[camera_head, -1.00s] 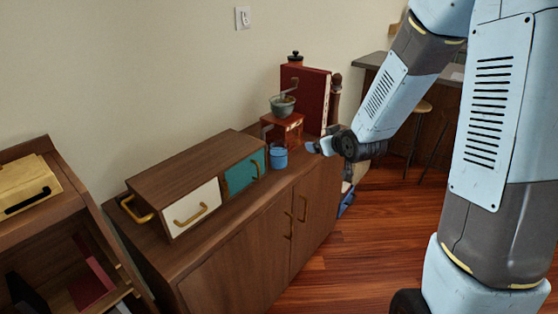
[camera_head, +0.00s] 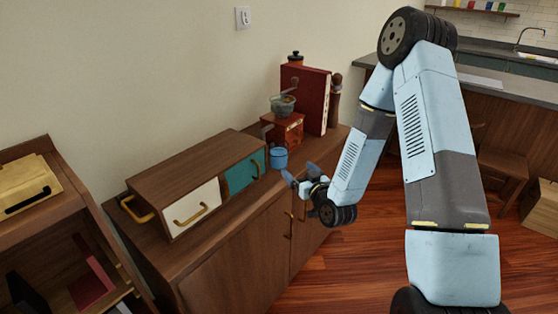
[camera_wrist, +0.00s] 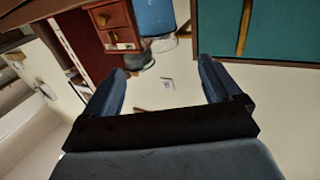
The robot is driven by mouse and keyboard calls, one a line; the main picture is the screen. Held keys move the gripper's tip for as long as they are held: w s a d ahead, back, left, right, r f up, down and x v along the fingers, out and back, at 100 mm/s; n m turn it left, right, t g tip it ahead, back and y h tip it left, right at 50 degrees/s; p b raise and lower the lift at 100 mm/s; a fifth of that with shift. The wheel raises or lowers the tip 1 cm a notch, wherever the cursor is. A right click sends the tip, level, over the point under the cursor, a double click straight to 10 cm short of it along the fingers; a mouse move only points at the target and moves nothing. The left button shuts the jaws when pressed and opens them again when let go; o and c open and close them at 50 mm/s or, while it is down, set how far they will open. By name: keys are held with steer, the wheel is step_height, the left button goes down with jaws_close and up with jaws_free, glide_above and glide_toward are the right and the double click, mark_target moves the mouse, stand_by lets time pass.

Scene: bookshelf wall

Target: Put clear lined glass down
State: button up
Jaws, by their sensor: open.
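A blue cup (camera_head: 279,158) stands on the wooden cabinet, in front of the red grinder; it also shows at the top of the wrist view (camera_wrist: 157,16). A clear, glassy shape (camera_wrist: 161,44) shows against the cup in the wrist view. I cannot tell for sure if it is the lined glass, and I make out no separate clear glass in the head view. My gripper (camera_head: 301,173) is open and empty near the cabinet's front edge, apart from the cup. Its two blue-grey fingers (camera_wrist: 163,82) are spread wide in the wrist view.
The red grinder (camera_head: 284,129) and a dark red book (camera_head: 307,98) stand behind the cup. A drawer box with white and teal fronts (camera_head: 195,180) stands left on the cabinet (camera_head: 240,262). Open floor (camera_head: 350,265) lies to the right.

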mark_target(283, 154)
steer(key=x, duration=0.8)
steer(key=shift+w, duration=0.1)
steer(key=shift+f+x, duration=0.15)
steer(key=shift+x, duration=1.2)
steer(key=shift+f+x, duration=0.2)
steer(key=shift+x, duration=1.15)
steer(key=shift+d, duration=0.1)
steer(key=c, duration=1.1)
steer(key=shift+c, duration=0.8)
steer(key=shift+r, duration=0.15)
